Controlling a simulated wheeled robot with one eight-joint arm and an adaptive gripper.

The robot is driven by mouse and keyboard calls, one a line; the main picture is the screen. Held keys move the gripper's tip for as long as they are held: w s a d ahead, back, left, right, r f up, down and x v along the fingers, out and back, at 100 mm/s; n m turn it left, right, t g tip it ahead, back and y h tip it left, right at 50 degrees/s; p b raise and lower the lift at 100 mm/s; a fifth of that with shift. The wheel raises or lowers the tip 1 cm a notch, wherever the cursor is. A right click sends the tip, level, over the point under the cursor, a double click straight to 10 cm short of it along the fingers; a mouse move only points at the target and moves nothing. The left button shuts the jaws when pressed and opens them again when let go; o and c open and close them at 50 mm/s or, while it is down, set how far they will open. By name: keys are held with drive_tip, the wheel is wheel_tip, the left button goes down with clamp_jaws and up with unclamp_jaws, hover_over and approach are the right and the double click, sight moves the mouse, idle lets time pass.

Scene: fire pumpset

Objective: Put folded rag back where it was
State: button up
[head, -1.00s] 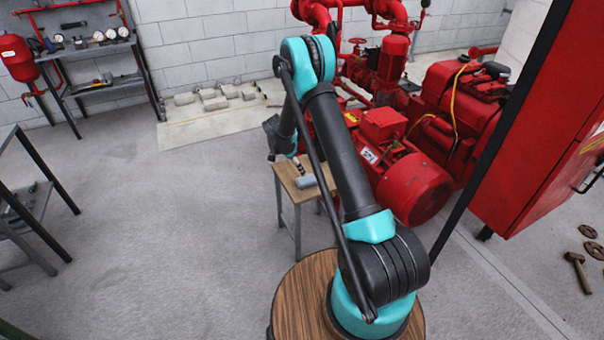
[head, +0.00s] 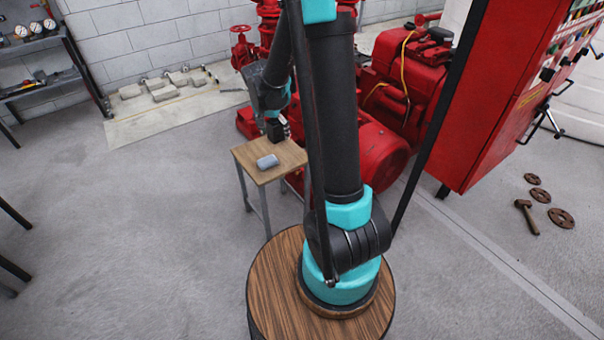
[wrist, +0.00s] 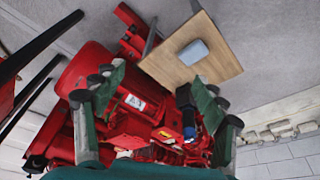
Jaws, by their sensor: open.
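The folded rag (head: 267,161) is a small grey-blue pad lying on the wooden top of a small table (head: 244,152). In the wrist view the rag (wrist: 193,52) lies on the bare tabletop (wrist: 222,66), beyond my fingers. My gripper (head: 277,128) hangs near the table's back edge, behind the rag and apart from it. In the wrist view my gripper (wrist: 160,78) has its green fingers spread wide, with nothing held between them. A dark upright item (wrist: 186,96) with blue and white parts stands by the table edge near the right-hand finger. In the head view I cannot separate it from my gripper.
A red pump set (head: 385,150) stands right behind the table. A red cabinet (head: 500,110) stands at the right. A hammer (head: 526,216) and rusty flanges (head: 562,218) lie on the floor. Concrete blocks (head: 160,90) lie by the wall. Floor left of the table is clear.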

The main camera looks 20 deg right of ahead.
drive_tip(key=s+d+n+t+y, duration=0.1)
drive_tip(key=s+n, duration=0.2)
drive_tip(key=s, duration=0.9)
drive_tip(key=s+d+r+n+y, duration=0.1)
drive_tip(key=s+n, duration=0.3)
drive_tip(key=s, duration=0.8)
drive_tip(key=shift+s+d+r+n+t, duration=0.25)
drive_tip(key=shift+s+d+n+t, duration=0.05)
drive_tip(key=shift+s+t, duration=0.1)
drive_tip(key=shift+d, duration=0.1)
